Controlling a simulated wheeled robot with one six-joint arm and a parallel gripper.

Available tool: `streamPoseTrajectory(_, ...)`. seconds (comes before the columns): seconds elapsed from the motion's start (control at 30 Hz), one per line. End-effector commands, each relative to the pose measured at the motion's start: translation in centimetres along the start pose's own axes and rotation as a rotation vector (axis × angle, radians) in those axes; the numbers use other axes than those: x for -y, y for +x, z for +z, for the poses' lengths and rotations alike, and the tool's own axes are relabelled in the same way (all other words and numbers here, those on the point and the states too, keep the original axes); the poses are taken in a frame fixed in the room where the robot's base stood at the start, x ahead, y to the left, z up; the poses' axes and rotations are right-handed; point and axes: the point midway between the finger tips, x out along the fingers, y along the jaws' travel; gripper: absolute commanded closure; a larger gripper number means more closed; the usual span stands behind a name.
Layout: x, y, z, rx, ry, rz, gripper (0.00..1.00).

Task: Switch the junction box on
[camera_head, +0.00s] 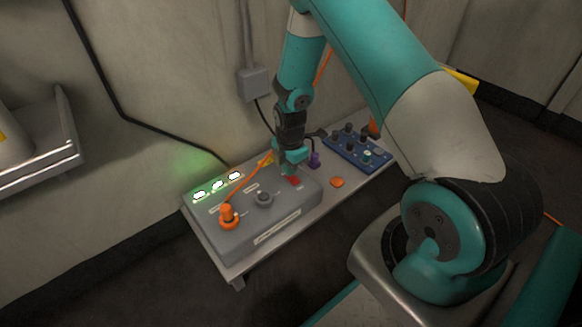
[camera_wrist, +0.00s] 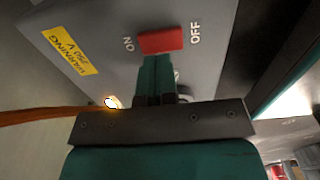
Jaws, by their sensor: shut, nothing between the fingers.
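The grey junction box (camera_head: 290,206) lies on a low bench. It also fills the upper part of the wrist view (camera_wrist: 105,25). Its red switch (camera_wrist: 160,41) sits between the words ON, at left, and OFF, at right; in the head view it shows as a small red patch (camera_head: 294,181) under my gripper. Which way the switch is tipped I cannot tell. My gripper (camera_head: 291,170) is shut and empty, pointing down at the switch. In the wrist view its fingertips (camera_wrist: 155,60) are right at the switch's near edge; contact is unclear.
An orange plug (camera_head: 228,215) with an orange cable and a grey knob (camera_head: 264,199) stand on the box. Several lit lamps (camera_head: 218,185) glow at its back edge. A blue panel with knobs (camera_head: 357,152) and an orange block (camera_head: 337,183) lie to the right.

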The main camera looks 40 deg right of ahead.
Motion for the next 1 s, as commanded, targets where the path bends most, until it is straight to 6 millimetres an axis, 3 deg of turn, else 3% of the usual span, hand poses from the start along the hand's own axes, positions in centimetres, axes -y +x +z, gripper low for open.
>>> streamPoseTrajectory(0.03,-0.1,-1.8,-0.1,0.000,-0.002,0.001,1.00)
streamPoseTrajectory(0.3,-0.2,-7.8,-0.3,0.001,-0.004,0.003,1.00)
streamPoseTrajectory(0.5,-0.1,-10.9,-0.3,0.000,-0.004,0.001,1.00)
streamPoseTrajectory(0.7,-0.1,-12.1,-0.3,0.000,-0.004,0.000,1.00)
streamPoseTrajectory(1.0,-0.1,-12.1,-0.3,0.000,-0.004,0.000,1.00)
